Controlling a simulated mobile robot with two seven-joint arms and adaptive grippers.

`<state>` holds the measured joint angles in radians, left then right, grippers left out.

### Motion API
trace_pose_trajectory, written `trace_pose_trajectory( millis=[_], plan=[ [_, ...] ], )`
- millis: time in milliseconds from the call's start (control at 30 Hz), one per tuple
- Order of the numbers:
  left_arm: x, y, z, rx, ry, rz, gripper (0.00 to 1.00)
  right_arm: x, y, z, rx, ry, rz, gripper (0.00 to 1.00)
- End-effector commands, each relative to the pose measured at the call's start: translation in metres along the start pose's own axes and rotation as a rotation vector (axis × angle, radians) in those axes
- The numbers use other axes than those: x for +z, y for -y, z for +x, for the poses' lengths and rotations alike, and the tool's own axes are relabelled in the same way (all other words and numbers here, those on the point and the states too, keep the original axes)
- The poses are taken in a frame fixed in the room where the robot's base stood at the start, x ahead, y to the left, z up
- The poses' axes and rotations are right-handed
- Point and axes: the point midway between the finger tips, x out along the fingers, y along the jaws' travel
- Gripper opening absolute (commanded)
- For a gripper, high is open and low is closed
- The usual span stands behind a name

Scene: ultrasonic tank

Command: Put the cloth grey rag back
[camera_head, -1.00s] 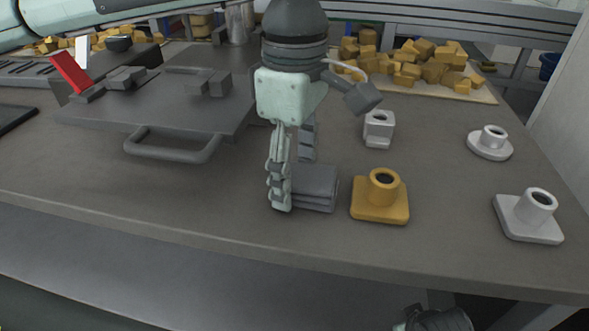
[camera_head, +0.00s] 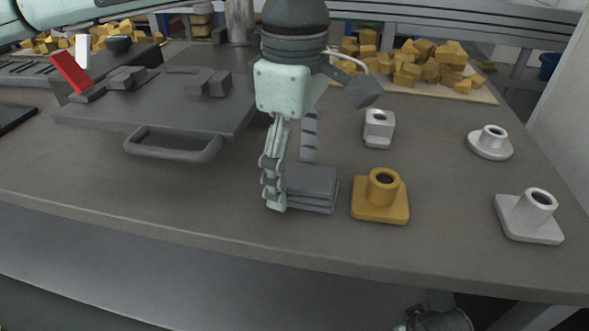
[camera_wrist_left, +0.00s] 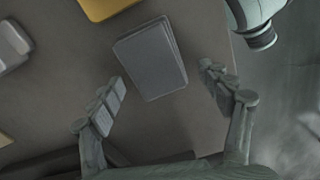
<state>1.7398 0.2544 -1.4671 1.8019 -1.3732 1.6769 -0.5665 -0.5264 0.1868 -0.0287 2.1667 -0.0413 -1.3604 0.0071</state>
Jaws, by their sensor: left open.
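The grey cloth rag (camera_head: 312,187) lies folded in a flat stack on the table, left of the yellow square-based part. It also shows in the left wrist view (camera_wrist_left: 151,60). My left gripper (camera_head: 293,180) is open above the table at the rag's left and back side. In the left wrist view its two fingers (camera_wrist_left: 164,92) stand wide apart, with the rag just beyond and between them, and nothing is held. Part of my right gripper (camera_head: 440,320) shows at the bottom edge, below the table edge; its fingers are not clear.
The yellow part (camera_head: 380,205) stands close right of the rag. White parts (camera_head: 379,130), (camera_head: 490,142) and (camera_head: 530,215) stand further right. A grey lidded tank (camera_head: 165,105) with a handle (camera_head: 172,150) is at left. Yellow blocks (camera_head: 425,60) lie at the back. The front table strip is clear.

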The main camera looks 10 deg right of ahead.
Motion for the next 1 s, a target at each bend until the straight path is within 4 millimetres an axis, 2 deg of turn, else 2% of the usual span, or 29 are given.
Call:
trace_pose_trajectory(
  millis=[300,500,700,1000],
  plan=[
    [0.001,-0.001,-0.07,0.005,0.0,0.0,0.78,-0.004,0.0,-0.005,-0.001,-0.011,0.001,0.4],
    [0.0,-0.001,-0.102,0.003,0.0,0.001,0.78,-0.002,0.001,-0.004,-0.002,-0.008,0.0,0.4],
    [0.001,0.0,-0.113,0.001,0.0,0.002,0.78,0.003,0.002,0.0,-0.005,0.005,0.001,0.4],
    [0.0,0.0,-0.113,0.001,0.0,0.002,0.78,0.003,0.005,0.0,-0.009,0.005,0.004,0.4]
  ],
)
